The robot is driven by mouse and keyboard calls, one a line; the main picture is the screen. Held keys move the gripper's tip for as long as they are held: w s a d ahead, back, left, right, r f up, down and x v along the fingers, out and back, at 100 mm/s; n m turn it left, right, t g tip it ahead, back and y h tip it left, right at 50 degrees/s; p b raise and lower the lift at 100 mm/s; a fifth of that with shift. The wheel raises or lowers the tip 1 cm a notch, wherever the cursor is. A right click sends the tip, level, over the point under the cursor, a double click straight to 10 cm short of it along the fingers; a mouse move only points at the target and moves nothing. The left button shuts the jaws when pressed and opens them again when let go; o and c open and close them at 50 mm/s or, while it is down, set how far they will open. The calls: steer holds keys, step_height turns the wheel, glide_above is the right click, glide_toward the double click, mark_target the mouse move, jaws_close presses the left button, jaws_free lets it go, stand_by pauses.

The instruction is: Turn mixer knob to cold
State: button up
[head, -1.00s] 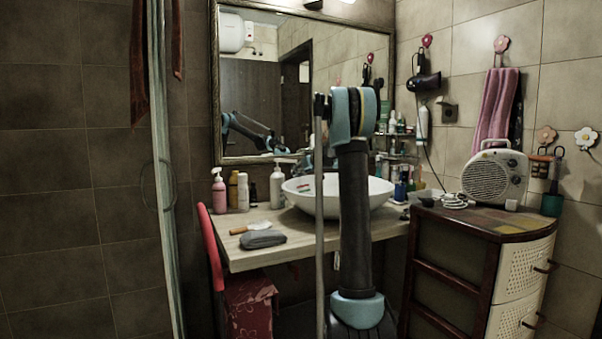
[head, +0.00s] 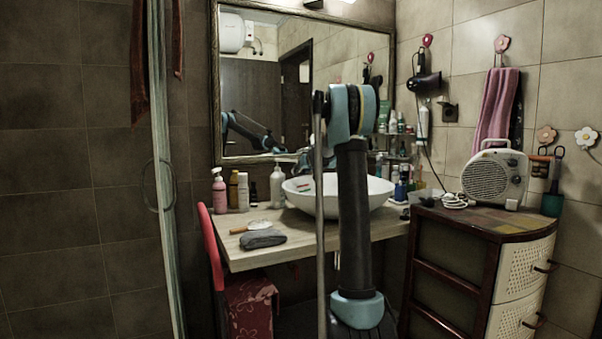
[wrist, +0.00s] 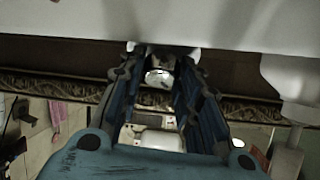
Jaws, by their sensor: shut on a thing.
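The white basin (head: 300,190) stands on the wooden counter in the head view. My arm rises in front of it and hides the mixer and my gripper there. In the wrist view, the two dark blue fingers of my gripper (wrist: 158,62) reach toward the shiny metal mixer (wrist: 159,78), which shows between them. The fingers are shut on the mixer knob near their tips, but the knob itself is mostly hidden and its turn cannot be read. The pale basin side fills the top of the wrist view.
A pink pump bottle (head: 219,192) and other bottles stand left of the basin. A grey pouch (head: 263,239) lies at the counter's front. A white heater (head: 495,179) sits on the cabinet at right. The large mirror (head: 262,85) hangs behind the basin.

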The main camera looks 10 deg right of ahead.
stand_by(0.3)
steer(key=o, duration=1)
steer(key=shift+v, duration=5.95)
steer(key=shift+o, duration=0.2)
steer(key=shift+f, duration=0.1)
